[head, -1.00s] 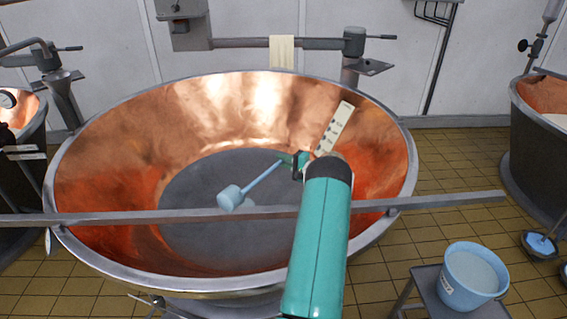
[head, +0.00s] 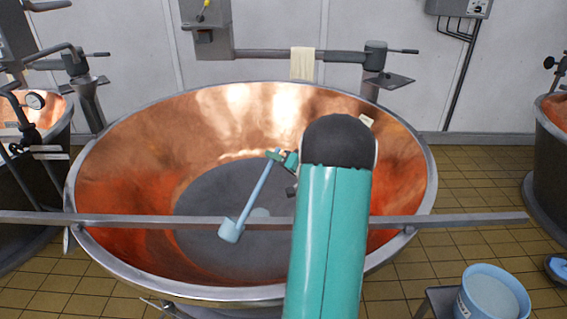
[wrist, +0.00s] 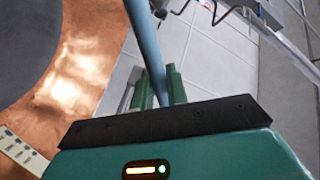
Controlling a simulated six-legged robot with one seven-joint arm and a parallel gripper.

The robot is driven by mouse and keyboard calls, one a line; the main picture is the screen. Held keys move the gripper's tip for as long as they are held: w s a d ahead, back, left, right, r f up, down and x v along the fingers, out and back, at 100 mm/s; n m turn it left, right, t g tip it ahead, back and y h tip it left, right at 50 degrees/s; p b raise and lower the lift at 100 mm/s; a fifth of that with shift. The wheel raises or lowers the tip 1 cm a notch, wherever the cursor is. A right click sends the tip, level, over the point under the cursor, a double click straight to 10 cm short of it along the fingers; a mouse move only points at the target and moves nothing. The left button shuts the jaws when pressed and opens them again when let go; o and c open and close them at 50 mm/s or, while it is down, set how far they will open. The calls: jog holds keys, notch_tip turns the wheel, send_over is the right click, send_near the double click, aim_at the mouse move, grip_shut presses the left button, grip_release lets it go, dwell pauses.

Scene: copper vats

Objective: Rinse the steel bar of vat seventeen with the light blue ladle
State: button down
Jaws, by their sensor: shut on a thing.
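The copper vat (head: 130,150) fills the middle of the head view, with a grey floor inside. The long steel bar (head: 400,221) lies across its near part and reaches past the rim on both sides. My gripper (head: 283,160) is above the vat, beyond the bar, shut on the handle of the light blue ladle (head: 256,196). The handle slants down to the left, and the cup overlaps the bar in the picture; I cannot tell if they touch. The cup's inside is not visible. The wrist view shows the handle (wrist: 147,50) between the green fingers (wrist: 160,88).
A light blue bucket (head: 492,296) with pale liquid stands on a small stand (head: 435,302) at the lower right. Other vats stand at left (head: 45,175) and right (head: 548,150). Tiled floor lies between.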

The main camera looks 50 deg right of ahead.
jog(key=a+r+n, duration=0.9)
jog(key=a+r, duration=0.7)
jog(key=shift+s+a+r+n, duration=0.15)
jog(key=shift+s+a+n, duration=0.1)
jog(key=shift+n, duration=0.15)
jog(key=shift+s, duration=0.1)
